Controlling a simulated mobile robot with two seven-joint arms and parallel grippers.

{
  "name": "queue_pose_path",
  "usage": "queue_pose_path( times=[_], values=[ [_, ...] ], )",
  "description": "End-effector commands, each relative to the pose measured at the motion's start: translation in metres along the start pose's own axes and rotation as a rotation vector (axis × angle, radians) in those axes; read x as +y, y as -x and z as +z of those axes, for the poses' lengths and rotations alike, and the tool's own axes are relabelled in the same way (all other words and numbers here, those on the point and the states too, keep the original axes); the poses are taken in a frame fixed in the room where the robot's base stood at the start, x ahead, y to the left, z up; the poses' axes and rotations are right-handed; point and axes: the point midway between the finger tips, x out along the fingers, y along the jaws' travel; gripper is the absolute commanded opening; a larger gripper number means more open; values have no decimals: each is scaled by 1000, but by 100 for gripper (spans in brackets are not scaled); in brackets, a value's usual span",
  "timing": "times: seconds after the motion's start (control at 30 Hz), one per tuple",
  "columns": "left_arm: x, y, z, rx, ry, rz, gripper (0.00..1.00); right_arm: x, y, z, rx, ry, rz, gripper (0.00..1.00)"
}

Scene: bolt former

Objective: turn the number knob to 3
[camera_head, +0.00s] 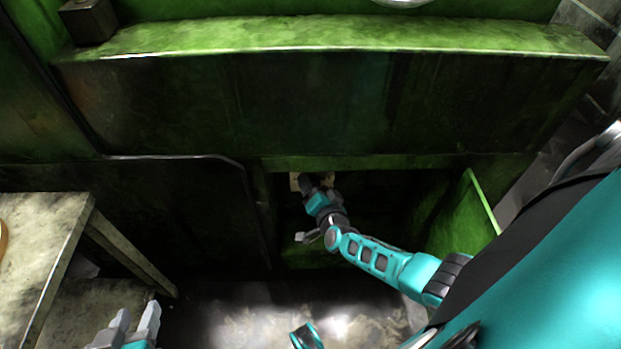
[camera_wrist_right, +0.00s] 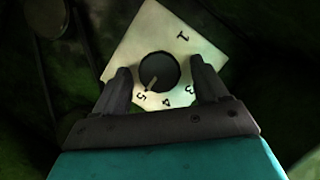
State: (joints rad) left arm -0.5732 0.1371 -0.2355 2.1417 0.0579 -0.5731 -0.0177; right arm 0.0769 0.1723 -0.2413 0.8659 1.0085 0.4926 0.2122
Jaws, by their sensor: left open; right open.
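The number knob (camera_wrist_right: 158,70) is a dark round dial on a pale square plate (camera_wrist_right: 150,35) in the right wrist view. The digits 1, 3, 4 and 5 show around it; a 2 cannot be made out. A light mark on the knob's lower left points toward the 5. My right gripper (camera_wrist_right: 160,67) is open, one finger on each side of the knob, with small gaps visible. In the head view my right gripper (camera_head: 312,188) reaches into a recess, largely covering the plate (camera_head: 295,181) and hiding the knob. My left gripper (camera_head: 137,313) is open and empty at the lower left.
The green machine (camera_head: 330,35) has a wide ledge above the recess. A green panel (camera_head: 465,220) stands on the recess's right side. A worn table (camera_head: 45,225) stands at the left. Bare floor (camera_head: 240,300) shows below the machine.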

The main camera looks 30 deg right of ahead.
Motion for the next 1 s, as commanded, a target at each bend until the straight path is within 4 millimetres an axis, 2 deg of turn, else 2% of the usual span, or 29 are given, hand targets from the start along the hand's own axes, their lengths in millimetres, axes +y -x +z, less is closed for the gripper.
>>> queue_pose_path(
  times=[0.3, 0.87, 1.0],
  values=[
    [0, 0, 0, 1, 0, 0, 43, 0, 0, 0, 1, 0, 0, 73],
    [-3, 0, -1, 3, -1, -5, 43, 0, 0, 0, 1, 0, 0, 19],
    [-3, 1, -1, 3, -2, -5, 43, 0, 0, 0, 1, 2, 1, 17]
  ],
)
